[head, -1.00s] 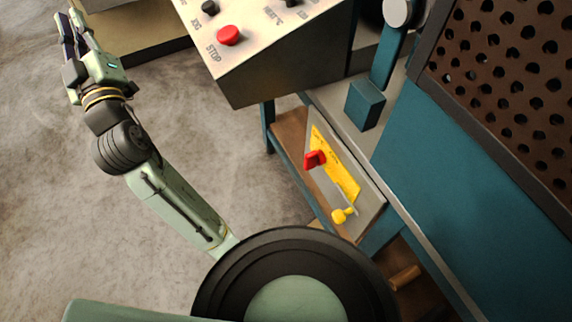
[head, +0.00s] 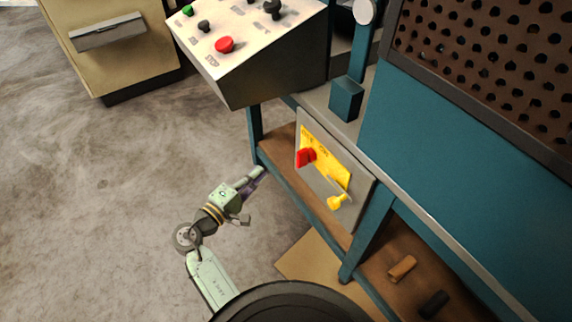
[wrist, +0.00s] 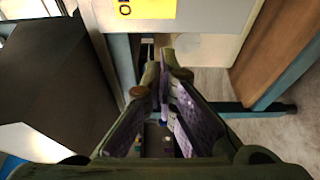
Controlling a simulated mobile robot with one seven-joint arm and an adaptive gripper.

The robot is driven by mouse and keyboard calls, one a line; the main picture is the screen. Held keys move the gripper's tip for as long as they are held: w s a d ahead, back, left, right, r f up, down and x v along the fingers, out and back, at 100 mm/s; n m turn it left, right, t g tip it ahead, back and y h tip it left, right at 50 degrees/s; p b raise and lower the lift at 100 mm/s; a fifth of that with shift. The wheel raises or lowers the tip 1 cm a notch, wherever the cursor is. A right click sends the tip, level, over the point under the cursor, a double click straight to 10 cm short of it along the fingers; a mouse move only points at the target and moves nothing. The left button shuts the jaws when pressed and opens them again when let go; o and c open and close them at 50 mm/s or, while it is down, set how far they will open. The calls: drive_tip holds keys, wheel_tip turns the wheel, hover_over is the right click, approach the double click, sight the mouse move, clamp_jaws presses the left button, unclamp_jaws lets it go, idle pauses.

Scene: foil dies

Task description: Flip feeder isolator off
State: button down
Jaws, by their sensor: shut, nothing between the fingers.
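The feeder isolator is a grey panel (head: 333,209) with a yellow label plate (head: 328,166) on the front of the teal bench. In the wrist view my gripper (wrist: 167,52) points toward the panel's lower edge; part of the yellow plate (wrist: 148,8) shows at the top. The red handle is out of the wrist view.
A sloped control box (head: 260,65) with a red stop button (head: 224,45) overhangs above and left of the panel. A teal bench leg (head: 367,235) stands right of it. A beige cabinet (head: 120,45) stands far left. Open concrete floor (head: 90,190) lies left.

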sight(303, 158)
drive_tip(key=shift+w, duration=0.15)
drive_tip(key=p+x, duration=0.2)
drive_tip(key=x, duration=0.8)
drive_tip(key=shift+s+d+p, duration=0.25)
drive_tip(key=shift+s+d, duration=0.3)
drive_tip(key=shift+s, duration=0.3)
drive_tip(key=shift+s+d+p, duration=0.25)
drive_tip(key=shift+s+d, duration=0.35)
drive_tip(key=shift+s, duration=0.25)
drive_tip(key=shift+w, duration=0.1)
drive_tip(key=shift+n+p, duration=0.3)
